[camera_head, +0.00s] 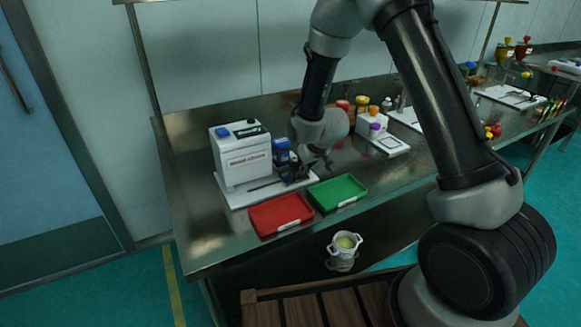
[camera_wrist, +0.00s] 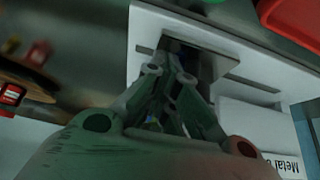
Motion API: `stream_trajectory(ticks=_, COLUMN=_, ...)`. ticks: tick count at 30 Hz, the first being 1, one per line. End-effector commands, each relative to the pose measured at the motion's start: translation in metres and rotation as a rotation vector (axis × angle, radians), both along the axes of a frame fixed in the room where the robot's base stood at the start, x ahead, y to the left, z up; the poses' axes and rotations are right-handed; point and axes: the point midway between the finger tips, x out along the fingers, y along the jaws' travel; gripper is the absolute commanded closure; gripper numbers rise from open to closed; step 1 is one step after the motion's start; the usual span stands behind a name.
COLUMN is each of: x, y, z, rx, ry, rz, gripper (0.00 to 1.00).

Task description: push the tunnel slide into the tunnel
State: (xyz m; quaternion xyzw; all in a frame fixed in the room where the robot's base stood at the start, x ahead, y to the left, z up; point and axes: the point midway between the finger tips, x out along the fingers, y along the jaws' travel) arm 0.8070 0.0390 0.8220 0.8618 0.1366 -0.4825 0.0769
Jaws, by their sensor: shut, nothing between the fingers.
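A white boxy machine (camera_head: 241,158) with a printed label and a blue patch on top stands on a white base plate (camera_head: 240,199) with a dark slot along it. The label, starting with "Metal", shows at the right of the wrist view (camera_wrist: 285,140). I cannot clearly make out the tunnel or its slide; the fingers cover that area. My gripper (camera_head: 298,176) is shut, low over the right end of the base plate, and also shows in the wrist view (camera_wrist: 175,62). I cannot tell whether it touches anything.
A blue and dark device (camera_head: 283,152) stands close beside my gripper. A red tray (camera_head: 281,213) and a green tray (camera_head: 338,192) lie in front. Several small items crowd the bench to the right.

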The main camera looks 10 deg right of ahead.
Motion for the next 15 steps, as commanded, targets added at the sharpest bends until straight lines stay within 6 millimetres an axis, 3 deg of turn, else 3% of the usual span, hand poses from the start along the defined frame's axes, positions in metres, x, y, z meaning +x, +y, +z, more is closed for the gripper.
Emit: stream_trajectory(ticks=15, x=-0.009, y=0.03, z=0.0, rx=0.0, ry=0.0, rz=-0.001, gripper=1.0)
